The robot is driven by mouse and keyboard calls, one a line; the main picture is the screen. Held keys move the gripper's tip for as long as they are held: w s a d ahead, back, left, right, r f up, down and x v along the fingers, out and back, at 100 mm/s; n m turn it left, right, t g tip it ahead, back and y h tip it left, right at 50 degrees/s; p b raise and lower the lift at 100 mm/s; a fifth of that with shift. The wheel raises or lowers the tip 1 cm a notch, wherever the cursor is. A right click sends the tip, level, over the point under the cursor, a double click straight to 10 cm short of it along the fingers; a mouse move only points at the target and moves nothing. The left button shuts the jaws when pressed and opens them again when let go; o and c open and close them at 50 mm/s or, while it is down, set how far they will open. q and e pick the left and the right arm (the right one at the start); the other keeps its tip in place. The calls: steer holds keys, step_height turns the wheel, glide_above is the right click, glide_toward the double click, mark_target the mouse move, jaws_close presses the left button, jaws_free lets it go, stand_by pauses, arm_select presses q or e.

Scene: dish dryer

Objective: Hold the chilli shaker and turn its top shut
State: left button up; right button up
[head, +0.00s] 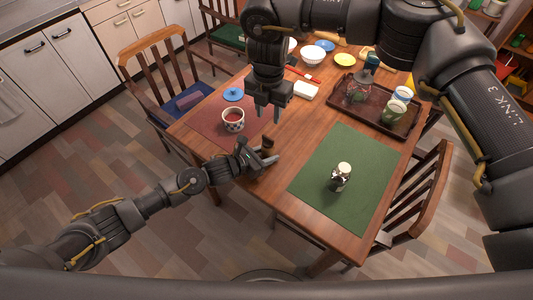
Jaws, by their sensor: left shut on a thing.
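A small brown shaker (268,143), which looks like the chilli shaker, stands between the fingers of my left gripper (268,158) near the table's left front edge. The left gripper is shut on it. Its top is small and partly dark, so I cannot tell how far it is turned. My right gripper (268,114) points down above and behind the shaker, apart from it. Its fingers are spread and nothing shows between them.
A checked cup (233,126) and a blue lid (233,94) are on the red mat (205,115). A white-topped jar (341,177) stands on the green mat (355,147). A brown tray (401,131) holds jars at the right. Chairs flank the wooden table (285,148).

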mark_target(268, 137)
steer(key=shift+r, duration=0.1)
steer(key=shift+c, duration=0.7)
step_height(268, 137, up, 2)
steer(key=n, duration=1.6)
step_height(268, 137, down, 12)
jaws_close()
